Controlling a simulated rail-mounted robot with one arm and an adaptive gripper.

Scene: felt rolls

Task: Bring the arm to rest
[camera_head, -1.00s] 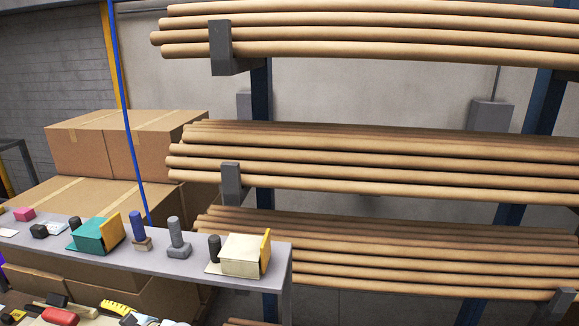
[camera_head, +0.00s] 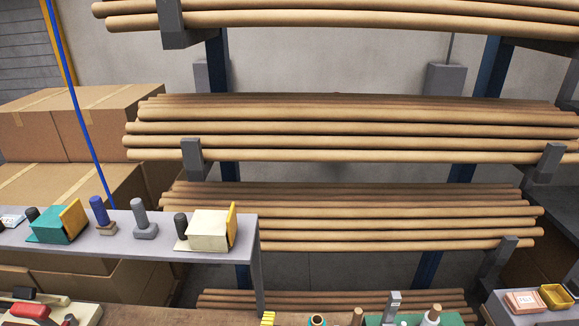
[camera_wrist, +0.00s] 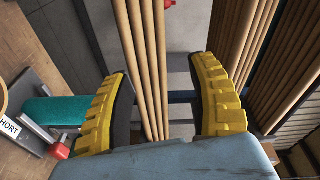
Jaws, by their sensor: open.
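My gripper (camera_wrist: 163,100) shows in the wrist view with its two yellow ridged fingers spread wide apart. Nothing is held between the fingers. Tan rolls (camera_wrist: 146,60) pass behind the gap, beyond the fingertips. My gripper and arm do not show in the head view. There the long tan rolls (camera_head: 350,145) lie in stacks on the arms of a dark blue rack (camera_head: 461,172).
A grey shelf (camera_head: 100,240) with small boxes and bottle-like items stands at left, before stacked cartons (camera_head: 120,110). A bench (camera_head: 150,316) with tools runs along the bottom. In the wrist view, a teal roll (camera_wrist: 52,112) and a red-ended tool (camera_wrist: 59,151) lie left of the fingers.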

